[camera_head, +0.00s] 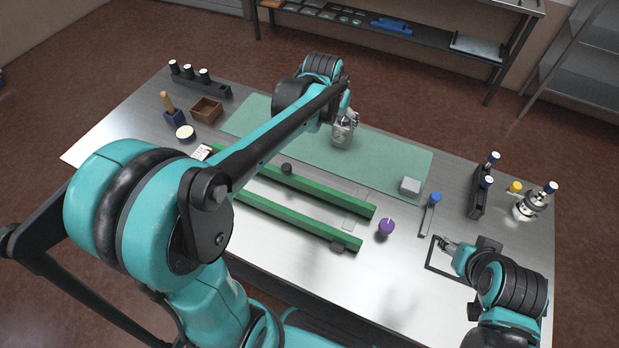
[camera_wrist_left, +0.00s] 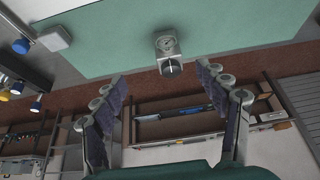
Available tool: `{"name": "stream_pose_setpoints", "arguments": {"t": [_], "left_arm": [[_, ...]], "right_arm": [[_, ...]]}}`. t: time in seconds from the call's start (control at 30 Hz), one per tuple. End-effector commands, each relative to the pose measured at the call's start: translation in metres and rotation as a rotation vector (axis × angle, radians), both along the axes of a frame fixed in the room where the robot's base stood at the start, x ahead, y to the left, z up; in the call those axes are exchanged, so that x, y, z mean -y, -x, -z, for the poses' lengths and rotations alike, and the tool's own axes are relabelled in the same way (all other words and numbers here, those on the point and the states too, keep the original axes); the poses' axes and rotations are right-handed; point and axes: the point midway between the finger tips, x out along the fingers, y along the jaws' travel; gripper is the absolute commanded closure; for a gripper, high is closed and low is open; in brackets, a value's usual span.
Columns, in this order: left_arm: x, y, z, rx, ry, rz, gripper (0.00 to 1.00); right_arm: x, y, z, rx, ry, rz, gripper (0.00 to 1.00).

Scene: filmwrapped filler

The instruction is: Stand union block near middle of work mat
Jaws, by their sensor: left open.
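The union block (camera_wrist_left: 167,46), a small grey metal block with a round fitting, is on the green work mat (camera_wrist_left: 105,52) in the left wrist view. It also shows in the head view (camera_head: 341,135), on the mat (camera_head: 290,143) near its middle, partly covered by my left gripper. My left gripper (camera_wrist_left: 162,78) is open, its fingers spread wide with nothing between the pads. The block is just past the fingertips, and I see no finger touching it. My right gripper (camera_head: 446,242) is over a black frame at the right; its jaw opening is unclear.
A light grey block (camera_head: 410,186) sits at the mat's right end. Green rails (camera_head: 298,222) lie in front of the mat, with a purple knob (camera_head: 386,227) beside them. A wooden box (camera_head: 206,109) stands at the left. Black holders (camera_head: 480,189) stand at the right.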

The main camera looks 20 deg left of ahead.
Motion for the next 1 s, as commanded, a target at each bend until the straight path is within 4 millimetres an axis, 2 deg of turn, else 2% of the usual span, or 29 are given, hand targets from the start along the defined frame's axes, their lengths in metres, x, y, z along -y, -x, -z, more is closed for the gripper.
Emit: {"name": "stream_pose_setpoints", "arguments": {"t": [0.03,0.2,0.4,0.5,0.6,0.7,1.0], "left_arm": [[0.003,0.027,-0.01,0.015,0.0,-0.001,0.27],[0.009,0.107,-0.023,0.064,0.0,-0.008,0.27],[0.013,0.187,-0.01,0.118,0.003,-0.016,0.27],[0.014,0.212,0.001,0.138,0.003,-0.018,0.27],[0.015,0.227,0.01,0.15,0.005,-0.019,0.27],[0.015,0.233,0.014,0.156,0.007,-0.021,0.27],[0.015,0.234,0.015,0.158,0.007,-0.021,0.27]], "right_arm": [[0.0,0.0,0.0,0.0,0.0,0.0,0.51],[0.0,0.0,0.0,0.0,0.0,0.0,0.51],[0.0,0.0,0.0,0.0,0.0,0.0,0.51],[0.0,0.0,0.0,0.0,0.0,0.0,0.51],[0.0,0.0,0.0,0.0,0.0,0.0,0.51],[0.0,0.0,0.0,0.0,0.0,0.0,0.51],[0.0,0.0,0.0,0.0,0.0,0.0,0.51]]}}
